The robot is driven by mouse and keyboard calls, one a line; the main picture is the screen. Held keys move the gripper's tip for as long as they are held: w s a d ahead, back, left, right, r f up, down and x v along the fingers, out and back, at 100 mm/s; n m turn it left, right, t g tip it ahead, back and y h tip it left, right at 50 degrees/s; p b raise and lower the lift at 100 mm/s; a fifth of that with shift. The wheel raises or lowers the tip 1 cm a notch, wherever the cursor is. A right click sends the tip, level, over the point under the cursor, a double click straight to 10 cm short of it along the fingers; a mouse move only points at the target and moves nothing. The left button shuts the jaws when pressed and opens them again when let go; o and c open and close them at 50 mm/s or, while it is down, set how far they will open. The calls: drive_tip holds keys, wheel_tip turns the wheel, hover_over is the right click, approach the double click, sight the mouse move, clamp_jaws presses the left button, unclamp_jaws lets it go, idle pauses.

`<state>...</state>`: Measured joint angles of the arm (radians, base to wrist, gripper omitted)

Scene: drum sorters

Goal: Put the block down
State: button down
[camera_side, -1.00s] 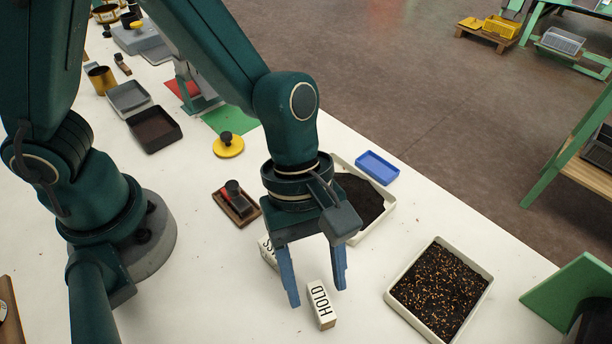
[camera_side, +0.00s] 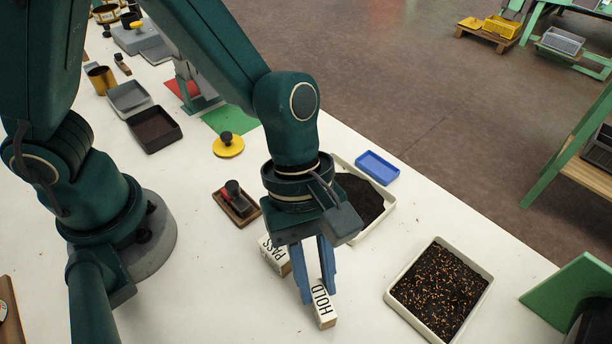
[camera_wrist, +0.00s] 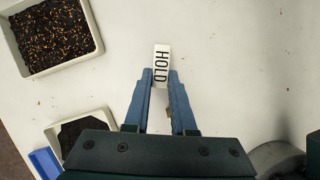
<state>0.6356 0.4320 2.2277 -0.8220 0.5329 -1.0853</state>
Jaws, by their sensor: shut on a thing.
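A white block marked HOLD (camera_side: 322,304) with a brown end stands low in front of my gripper (camera_side: 316,288), at the table surface as far as I can tell. My gripper's blue fingers are shut on its near part. In the wrist view the HOLD block (camera_wrist: 161,62) sits between the fingertips of my gripper (camera_wrist: 160,78), its lettered face showing and its far end sticking out past them.
A white tray of dark, orange-flecked grains (camera_side: 440,290) stands to the right. A tray of dark material (camera_side: 362,200) and a blue tray (camera_side: 377,167) are behind my gripper. A stamp on a brown base (camera_side: 236,204) lies left. The white table (camera_side: 220,300) is clear in front.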

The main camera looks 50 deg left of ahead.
sight(324, 298)
wheel_tip(324, 298, up, 4)
drive_tip(key=shift+w+f, duration=0.1)
drive_tip(key=shift+f, duration=0.1)
drive_tip(key=w+a+r, duration=0.9)
drive_tip(key=a, duration=0.2)
drive_tip(key=w+a+f+n+t, duration=0.2)
drive_tip(key=w+a+n, duration=0.3)
drive_tip(key=w+a, duration=0.7)
drive_tip(key=w+d+f, duration=0.1)
drive_tip(key=d+f, duration=0.1)
drive_tip(key=d, duration=0.2)
drive_tip(key=d+f, duration=0.2)
drive_tip(key=d, duration=0.2)
drive_tip(key=w+d+f, duration=0.1)
drive_tip(key=d+f, duration=0.1)
drive_tip(key=d, duration=0.2)
drive_tip(key=shift+w+f, duration=0.2)
drive_tip(key=shift+w, duration=0.15)
drive_tip(key=shift+d+f, duration=0.1)
drive_tip(key=shift+f, duration=1.95)
